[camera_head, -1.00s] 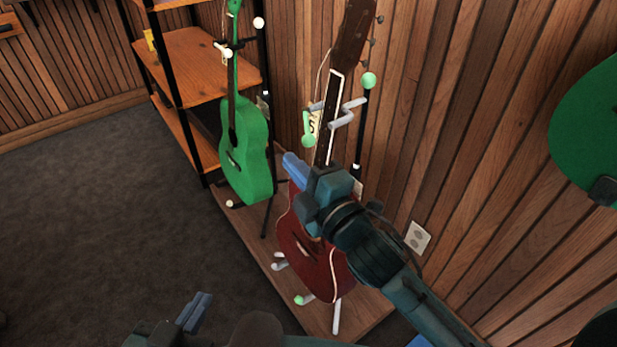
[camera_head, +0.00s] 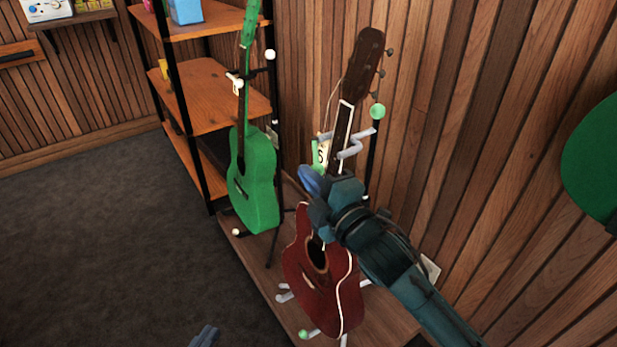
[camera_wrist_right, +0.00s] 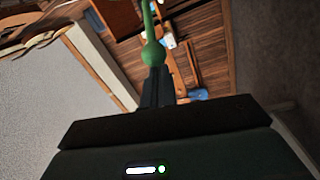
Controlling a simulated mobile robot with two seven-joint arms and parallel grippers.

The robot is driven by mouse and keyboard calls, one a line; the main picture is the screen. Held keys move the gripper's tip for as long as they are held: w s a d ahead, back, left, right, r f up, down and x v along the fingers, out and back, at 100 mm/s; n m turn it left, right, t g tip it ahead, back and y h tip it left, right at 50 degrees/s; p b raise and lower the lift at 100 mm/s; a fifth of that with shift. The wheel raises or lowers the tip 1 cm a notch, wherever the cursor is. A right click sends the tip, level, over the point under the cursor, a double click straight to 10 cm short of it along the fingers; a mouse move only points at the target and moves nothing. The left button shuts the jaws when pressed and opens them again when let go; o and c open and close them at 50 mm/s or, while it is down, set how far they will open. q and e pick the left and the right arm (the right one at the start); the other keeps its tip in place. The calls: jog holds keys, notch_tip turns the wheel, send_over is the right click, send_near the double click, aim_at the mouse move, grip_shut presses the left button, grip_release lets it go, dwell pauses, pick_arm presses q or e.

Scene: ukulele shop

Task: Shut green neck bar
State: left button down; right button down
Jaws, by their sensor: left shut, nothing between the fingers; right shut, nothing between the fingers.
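The red guitar (camera_head: 305,262) stands on its stand, its dark neck (camera_head: 344,128) rising between grey support arms (camera_head: 355,143). The green neck bar (camera_head: 319,152) shows at the left side of the neck, partly hidden behind my right gripper. My right gripper (camera_head: 308,180) is shut and empty, just below the bar and in front of the guitar. In the right wrist view, the bar's round green end (camera_wrist_right: 153,53) lies right at the shut fingertips (camera_wrist_right: 155,72); contact is hard to tell. My left gripper (camera_head: 205,336) is shut and empty at the bottom edge.
A green guitar (camera_head: 253,180) on another stand is to the left, by an orange shelf (camera_head: 205,103). A slatted wood wall (camera_head: 480,130) is close behind the red guitar. A green shape (camera_head: 595,155) is at the right edge. The dark carpet (camera_head: 90,240) is clear.

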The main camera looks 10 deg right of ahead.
jog(key=shift+d+n+y+p, duration=0.3)
jog(key=shift+d+y+p, duration=0.05)
jog(key=shift+y+p, duration=0.15)
